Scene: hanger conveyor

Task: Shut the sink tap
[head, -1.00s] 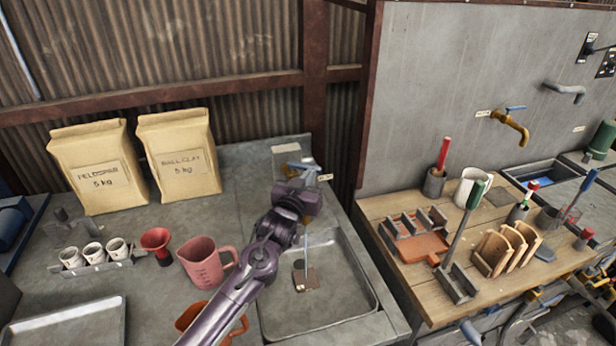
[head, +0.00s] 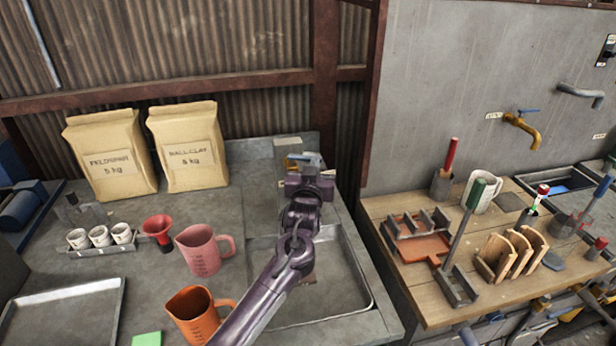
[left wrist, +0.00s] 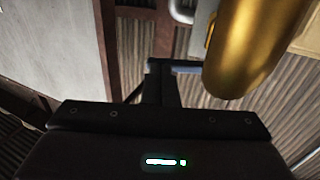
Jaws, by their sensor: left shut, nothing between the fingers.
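The brass sink tap (head: 292,160) stands at the back of the grey sink (head: 362,283), with a blue-grey lever (head: 313,156) on top. My left gripper (head: 308,168) is right in front of the tap and hides most of it. In the left wrist view the tap's golden body (left wrist: 250,45) is large at upper right. Its lever (left wrist: 188,69) reaches left to my shut, empty fingers (left wrist: 160,70), at or touching its end; contact is unclear. My arm covers the middle of the sink, so I cannot see any water. My right gripper is not in view.
A pink jug (head: 202,252) and an orange jug (head: 192,315) stand left of the sink. Two paper bags (head: 110,160) stand behind. A second brass tap (head: 523,130) is on the right wall, above a wooden bench (head: 400,275) with tools.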

